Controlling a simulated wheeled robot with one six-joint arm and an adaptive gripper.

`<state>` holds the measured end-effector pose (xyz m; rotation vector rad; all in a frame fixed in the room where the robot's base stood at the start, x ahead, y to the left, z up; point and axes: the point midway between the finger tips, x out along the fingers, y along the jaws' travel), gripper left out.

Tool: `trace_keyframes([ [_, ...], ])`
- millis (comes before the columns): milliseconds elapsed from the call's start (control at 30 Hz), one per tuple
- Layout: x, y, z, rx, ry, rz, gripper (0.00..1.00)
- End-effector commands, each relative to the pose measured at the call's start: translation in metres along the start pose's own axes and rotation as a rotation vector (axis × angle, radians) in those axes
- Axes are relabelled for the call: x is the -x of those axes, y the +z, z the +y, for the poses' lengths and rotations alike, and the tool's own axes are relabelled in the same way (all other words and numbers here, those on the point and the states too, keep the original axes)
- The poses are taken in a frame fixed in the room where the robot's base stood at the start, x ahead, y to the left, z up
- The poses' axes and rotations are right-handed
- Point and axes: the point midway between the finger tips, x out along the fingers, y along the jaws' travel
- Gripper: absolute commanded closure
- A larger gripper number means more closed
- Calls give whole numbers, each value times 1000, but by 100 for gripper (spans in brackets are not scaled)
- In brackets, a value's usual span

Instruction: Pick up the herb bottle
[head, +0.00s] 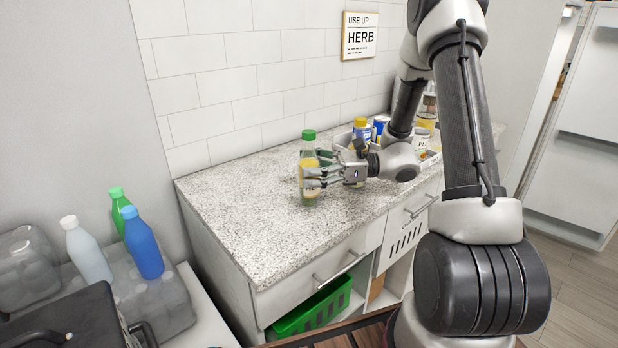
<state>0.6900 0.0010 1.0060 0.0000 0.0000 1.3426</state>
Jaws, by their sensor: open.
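The herb bottle (309,143) stands upright on the speckled countertop (245,220). It is clear with a green cap, yellowish contents and a label that is partly covered. My gripper (314,172) reaches in from the right at the bottle's mid-height. Its fingers are open and lie alongside the bottle, overlapping it in the picture. I cannot tell whether they touch it. The bottle's lower right side is partly hidden by the fingers.
Behind my wrist, a tray (343,139) holds a yellow-capped bottle (361,128) and several cans. A green basket (312,312) sits below the counter. The counter left of the bottle is clear.

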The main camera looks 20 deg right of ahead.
Motion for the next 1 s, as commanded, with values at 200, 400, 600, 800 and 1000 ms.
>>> trace_keyframes([
  [200,0,0,0,0,0,0,59],
  [400,0,0,0,0,0,-1,79],
  [600,0,2,0,1,0,-1,79],
  [800,0,19,0,5,0,0,79],
  [1000,0,54,0,6,0,0,79],
])
